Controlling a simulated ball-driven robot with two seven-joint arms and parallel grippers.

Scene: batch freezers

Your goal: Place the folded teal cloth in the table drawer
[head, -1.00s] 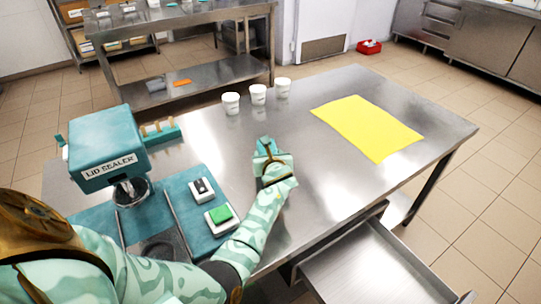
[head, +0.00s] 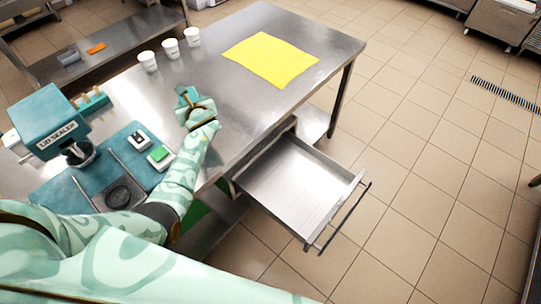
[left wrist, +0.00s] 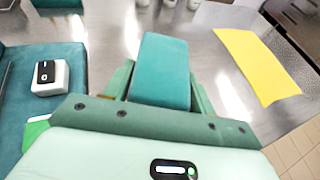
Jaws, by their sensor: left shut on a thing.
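My left gripper (head: 187,97) is over the steel table, with its arm coming in from the lower left. In the left wrist view the folded teal cloth (left wrist: 164,68) sits between the fingers of my left gripper (left wrist: 160,88), which is shut on it. In the head view the cloth (head: 186,92) shows only as a small teal patch at the fingertips. The table drawer (head: 295,180) is pulled open at the table's front side and looks empty. It lies to the right of and below the gripper. My right gripper is not in view.
A yellow mat (head: 270,60) lies on the table (head: 240,110). Several white cups, one here (head: 170,48), stand at the back. A teal lid sealer (head: 48,122) and a teal mat (head: 75,190) with small devices are at left. The floor beyond the drawer is clear.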

